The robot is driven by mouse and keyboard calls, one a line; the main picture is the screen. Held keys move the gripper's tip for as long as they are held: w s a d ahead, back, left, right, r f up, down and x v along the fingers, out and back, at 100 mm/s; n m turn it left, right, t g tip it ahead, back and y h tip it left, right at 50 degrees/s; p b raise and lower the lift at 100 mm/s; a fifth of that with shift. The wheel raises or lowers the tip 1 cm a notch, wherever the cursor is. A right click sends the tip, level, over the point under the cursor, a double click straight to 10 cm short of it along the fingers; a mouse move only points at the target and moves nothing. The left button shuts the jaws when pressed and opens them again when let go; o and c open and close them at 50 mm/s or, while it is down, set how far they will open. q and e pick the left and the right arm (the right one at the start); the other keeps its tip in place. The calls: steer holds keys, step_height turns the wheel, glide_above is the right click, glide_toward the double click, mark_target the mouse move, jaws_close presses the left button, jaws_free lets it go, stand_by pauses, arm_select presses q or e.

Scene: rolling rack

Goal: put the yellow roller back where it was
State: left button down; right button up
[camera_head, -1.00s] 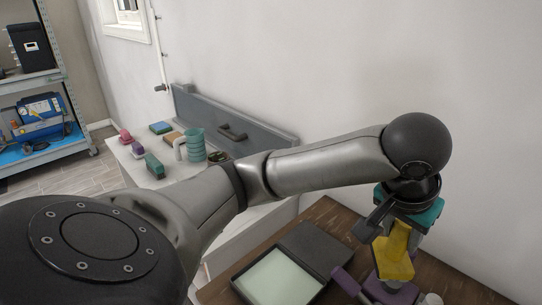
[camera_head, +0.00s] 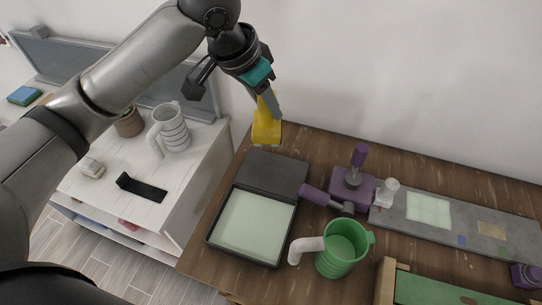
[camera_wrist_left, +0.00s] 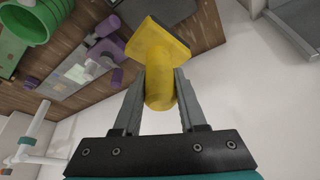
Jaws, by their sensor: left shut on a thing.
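The yellow roller (camera_head: 266,128) is held by my left gripper (camera_head: 268,102) above the back left edge of the wooden table, near the wall. In the left wrist view the yellow roller (camera_wrist_left: 158,75) has its handle between the two fingers of my left gripper (camera_wrist_left: 162,82), with its wide flat end pointing away from the gripper. The gripper is shut on it. A purple stand (camera_head: 350,188) with purple handles is on the table, to the right of the roller. My right gripper is not in view.
On the table (camera_head: 420,178) are an open black case (camera_head: 274,173) with a pale pad, a green mug (camera_head: 340,250), a grey slab (camera_head: 470,222) and a green board (camera_head: 450,292). A white cabinet (camera_head: 185,185) with a ribbed jug (camera_head: 172,130) stands left.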

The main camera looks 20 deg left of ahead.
arm_select(q)
steer(key=r+m+p, duration=0.1)
steer(key=r+p, duration=0.1)
steer(key=r, duration=0.1)
steer(key=w+r+m+p, duration=0.1)
steer(key=shift+d+r+m+g+h+p, duration=0.3)
steer(key=shift+d+r+h, duration=0.05)
steer(key=shift+d+h, duration=0.05)
steer(key=shift+w+r+m+p, duration=0.15)
steer(key=shift+r+m+p, duration=0.1)
steer(key=shift+m+p, duration=0.15)
steer(key=shift+f+b, duration=0.75)
steer(key=shift+f, duration=9.25)
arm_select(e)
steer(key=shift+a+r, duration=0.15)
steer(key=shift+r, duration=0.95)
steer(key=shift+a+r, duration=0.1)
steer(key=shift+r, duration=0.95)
arm_select(q)
steer(key=shift+f, duration=0.1)
steer(key=shift+c, duration=2.3)
jaws_free()
